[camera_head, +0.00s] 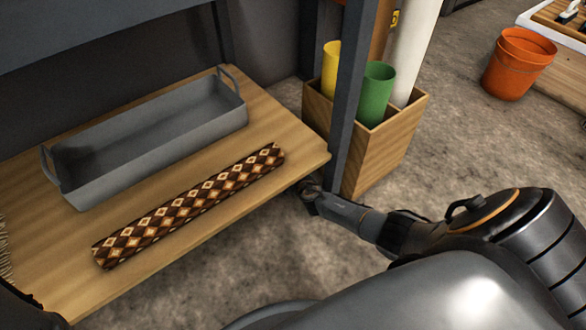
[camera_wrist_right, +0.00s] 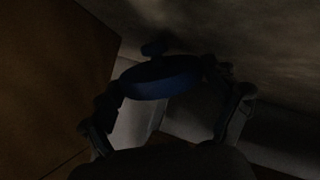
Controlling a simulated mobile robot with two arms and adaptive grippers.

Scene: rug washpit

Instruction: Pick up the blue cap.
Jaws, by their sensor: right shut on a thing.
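The blue cap (camera_wrist_right: 160,78) shows in the right wrist view as a dark blue round piece with a small knob on its far side. It sits between the two fingers of my right gripper (camera_wrist_right: 163,85), which is shut on it. The picture is dark, so the exact finger contact is hard to see. In the head view my right gripper (camera_head: 309,194) is low beside the shelf's right corner, and the cap cannot be seen there. My left gripper is not in view.
A wooden shelf (camera_head: 227,218) carries a grey tray (camera_head: 160,150) and a patterned rolled rug (camera_head: 190,205). A dark post (camera_head: 350,90) and a wooden box (camera_head: 385,155) with coloured rolls stand near my right gripper. An orange bucket (camera_head: 517,65) stands on open floor at right.

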